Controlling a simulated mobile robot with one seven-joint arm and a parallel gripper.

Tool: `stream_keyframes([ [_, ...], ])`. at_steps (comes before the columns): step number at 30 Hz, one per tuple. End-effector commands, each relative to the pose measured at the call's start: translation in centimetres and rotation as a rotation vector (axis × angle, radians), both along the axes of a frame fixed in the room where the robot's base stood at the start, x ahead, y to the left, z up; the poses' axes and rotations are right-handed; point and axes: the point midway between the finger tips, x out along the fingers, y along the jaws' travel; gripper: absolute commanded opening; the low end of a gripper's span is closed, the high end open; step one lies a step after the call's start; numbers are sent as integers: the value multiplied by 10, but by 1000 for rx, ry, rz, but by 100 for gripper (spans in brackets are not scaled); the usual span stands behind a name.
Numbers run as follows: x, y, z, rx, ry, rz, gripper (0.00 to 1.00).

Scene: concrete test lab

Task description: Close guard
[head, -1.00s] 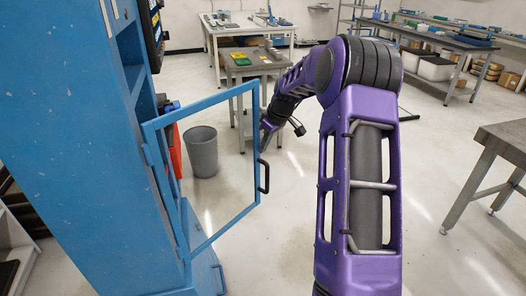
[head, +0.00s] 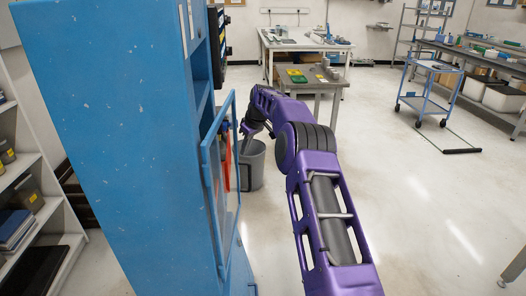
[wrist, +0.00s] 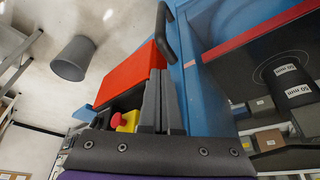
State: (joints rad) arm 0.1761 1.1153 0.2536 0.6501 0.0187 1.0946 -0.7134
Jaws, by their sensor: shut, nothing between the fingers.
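The guard (head: 209,165) is a blue-framed door with a clear middle, on the right side of the tall blue cabinet (head: 115,130). In the head view it is steeply foreshortened and stands partly open. My gripper (head: 246,140) is beyond the guard's free edge, reaching down over the grey bin. In the wrist view my gripper (wrist: 165,100) is shut and empty. The black guard handle (wrist: 164,35) is close to the fingertips, beside a blue frame bar (wrist: 183,85). I cannot tell whether the fingers touch it.
A grey bin (head: 251,168) stands on the floor behind the guard. A red button on a yellow box (wrist: 125,121) is near the fingers. A shelf rack (head: 30,180) is at left, a blue trolley (head: 430,95) at right.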

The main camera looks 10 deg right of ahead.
Motion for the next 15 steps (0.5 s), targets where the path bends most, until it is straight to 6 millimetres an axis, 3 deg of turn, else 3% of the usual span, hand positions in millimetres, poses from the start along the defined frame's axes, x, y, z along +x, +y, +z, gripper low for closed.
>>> stream_keyframes([
  [3, 6, 16, 0, -1, -1, 3, 0],
  [15, 17, 50, -1, -1, -1, 1, 0],
])
